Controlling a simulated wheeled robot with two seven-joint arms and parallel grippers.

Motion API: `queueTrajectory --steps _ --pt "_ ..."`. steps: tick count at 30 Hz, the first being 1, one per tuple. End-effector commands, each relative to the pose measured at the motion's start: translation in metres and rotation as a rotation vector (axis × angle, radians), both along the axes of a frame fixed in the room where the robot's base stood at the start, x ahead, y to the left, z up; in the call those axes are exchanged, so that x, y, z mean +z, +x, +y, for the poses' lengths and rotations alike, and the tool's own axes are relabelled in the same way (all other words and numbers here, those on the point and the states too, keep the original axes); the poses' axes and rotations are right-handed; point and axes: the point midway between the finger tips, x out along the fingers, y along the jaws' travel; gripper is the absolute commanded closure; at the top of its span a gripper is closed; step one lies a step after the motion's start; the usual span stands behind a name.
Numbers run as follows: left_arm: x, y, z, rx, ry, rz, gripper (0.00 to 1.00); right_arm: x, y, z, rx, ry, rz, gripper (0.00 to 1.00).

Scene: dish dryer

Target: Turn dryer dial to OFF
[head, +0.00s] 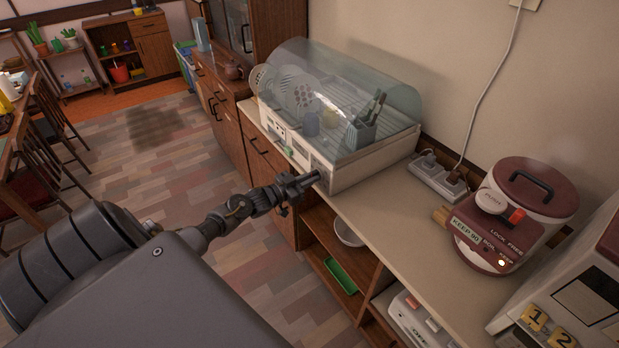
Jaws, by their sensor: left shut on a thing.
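The dish dryer (352,174) stands on the counter, a cream box with a clear domed lid, which is closed. Plates, cups and a utensil holder show through the lid. My left gripper (315,179) is at the right end of the dryer's front panel, shut on the dryer dial. The gripper hides the dial, so I cannot tell its setting. A small green part (288,150) shows on the panel farther left. My right gripper is not in view.
The counter between has free room. Open shelves below hold a bowl (348,232) and a green tray (341,276).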

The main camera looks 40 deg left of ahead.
Motion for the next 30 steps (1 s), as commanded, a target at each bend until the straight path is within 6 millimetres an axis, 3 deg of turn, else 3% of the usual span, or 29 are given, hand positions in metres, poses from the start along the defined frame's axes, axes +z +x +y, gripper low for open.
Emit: queueTrajectory --steps 19,20,24,30 --pt "-0.0008 -0.0003 0.0003 0.000 -0.047 0.016 1.00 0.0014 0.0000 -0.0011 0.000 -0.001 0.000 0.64" --pt "-0.0007 -0.0003 0.0003 0.000 -0.047 0.016 0.85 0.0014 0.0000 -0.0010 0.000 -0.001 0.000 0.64" --pt "-0.0006 -0.0003 0.0002 0.000 -0.048 0.015 0.66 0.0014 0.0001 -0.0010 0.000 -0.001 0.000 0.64" --pt "-0.0002 0.0000 0.0000 0.000 -0.047 0.015 0.65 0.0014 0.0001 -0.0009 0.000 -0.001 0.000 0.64"
